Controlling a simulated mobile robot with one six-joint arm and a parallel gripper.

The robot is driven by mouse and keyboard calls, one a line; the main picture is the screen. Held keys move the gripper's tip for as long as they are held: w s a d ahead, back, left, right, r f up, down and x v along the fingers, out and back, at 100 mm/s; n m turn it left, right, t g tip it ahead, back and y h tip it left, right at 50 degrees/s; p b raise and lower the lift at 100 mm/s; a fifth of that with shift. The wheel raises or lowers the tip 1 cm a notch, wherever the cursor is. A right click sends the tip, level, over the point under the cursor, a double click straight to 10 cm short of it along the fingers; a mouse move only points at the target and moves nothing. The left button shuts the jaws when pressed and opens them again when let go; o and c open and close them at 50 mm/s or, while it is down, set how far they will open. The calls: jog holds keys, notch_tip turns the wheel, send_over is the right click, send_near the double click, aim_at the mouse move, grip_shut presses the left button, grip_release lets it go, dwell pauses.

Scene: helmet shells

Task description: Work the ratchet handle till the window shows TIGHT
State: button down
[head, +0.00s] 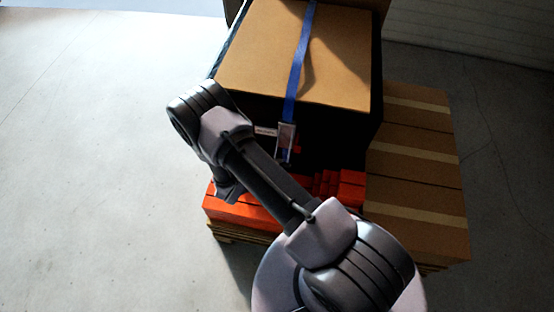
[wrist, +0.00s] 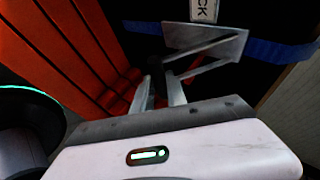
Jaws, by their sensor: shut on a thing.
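The ratchet (head: 285,142) is a metal piece on a blue strap (head: 298,70) on the dark front of the load. In the wrist view the metal ratchet frame (wrist: 208,42) sits near the top, with the blue strap (wrist: 278,52) running right. A white label (wrist: 203,9) above it is cut by the picture edge; the letters "CK" show. My gripper (wrist: 160,98) is shut on the dark ratchet handle (wrist: 156,74), which stands between its fingers below the frame.
A cardboard-topped load (head: 290,45) stands behind the ratchet. Orange-red boxes (head: 240,208) lie low in front; they also show at left in the wrist view (wrist: 60,45). Stacked brown cartons (head: 415,165) stand to the right. The floor (head: 95,170) at left is clear.

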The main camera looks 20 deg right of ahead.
jog(key=shift+s+a+r+g+p, duration=0.2)
jog(key=shift+r+p, duration=0.3)
jog(key=shift+r, duration=0.25)
jog(key=shift+s+a+r+g+p, duration=0.1)
jog(key=shift+r+g+p, duration=0.1)
jog(key=shift+r+p, duration=0.4)
jog(key=shift+r, duration=0.2)
jog(key=c, duration=1.3)
grip_release()
jog(key=shift+w+d+f, duration=0.1)
jog(key=shift+w, duration=0.05)
jog(key=p+v, duration=0.1)
jog(key=v, duration=0.7)
jog(key=p+v, duration=0.1)
jog(key=v, duration=0.8)
jog(key=shift+s+d+r+p, duration=0.1)
jog(key=shift+s+r+p, duration=0.15)
jog(key=shift+r+p, duration=0.15)
